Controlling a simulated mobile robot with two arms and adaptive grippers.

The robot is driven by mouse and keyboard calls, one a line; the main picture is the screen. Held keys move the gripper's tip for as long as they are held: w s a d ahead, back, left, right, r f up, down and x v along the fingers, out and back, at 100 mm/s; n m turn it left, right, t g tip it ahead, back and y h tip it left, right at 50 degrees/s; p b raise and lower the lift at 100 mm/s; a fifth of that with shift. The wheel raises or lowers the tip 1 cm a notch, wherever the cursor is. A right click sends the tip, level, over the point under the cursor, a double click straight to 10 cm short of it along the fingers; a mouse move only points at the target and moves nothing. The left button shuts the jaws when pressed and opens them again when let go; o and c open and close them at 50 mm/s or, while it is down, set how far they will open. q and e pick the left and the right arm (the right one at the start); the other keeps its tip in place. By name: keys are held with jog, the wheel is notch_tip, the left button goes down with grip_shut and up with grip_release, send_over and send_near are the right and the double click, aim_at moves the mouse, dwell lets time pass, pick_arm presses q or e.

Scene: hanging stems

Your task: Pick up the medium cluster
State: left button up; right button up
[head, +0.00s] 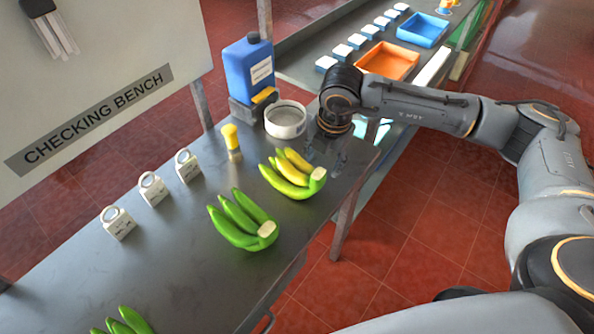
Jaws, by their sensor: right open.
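Three banana clusters lie on the grey metal bench (184,271). A yellow-green cluster (289,172) is nearest my right gripper, a green cluster (240,220) lies nearer the middle, and another green cluster (125,323) is cut off by the bottom edge. I cannot tell for sure which one is the medium cluster. My right gripper (325,156) is open and empty, pointing down just beyond the yellow-green cluster, near the bench's right end. Its fingers are dark and hard to make out. My left gripper is not in view.
A blue jug (249,70), a white bowl (285,120) and a yellow-topped object (232,140) stand behind the clusters. Several small white blocks with round tops line the bench's back. An orange tray (388,61) and a blue tray (423,29) sit on a farther table.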

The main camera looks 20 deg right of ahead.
aim_at(319, 173)
jog(key=f+p, duration=0.2)
jog(key=f, duration=0.3)
jog(key=shift+w+f+p, duration=0.15)
jog(key=shift+w+p, duration=0.25)
jog(key=shift+w+f, duration=0.1)
jog(key=shift+f, duration=0.15)
grip_shut()
jog(key=shift+w+r, duration=0.1)
jog(key=shift+r, duration=0.05)
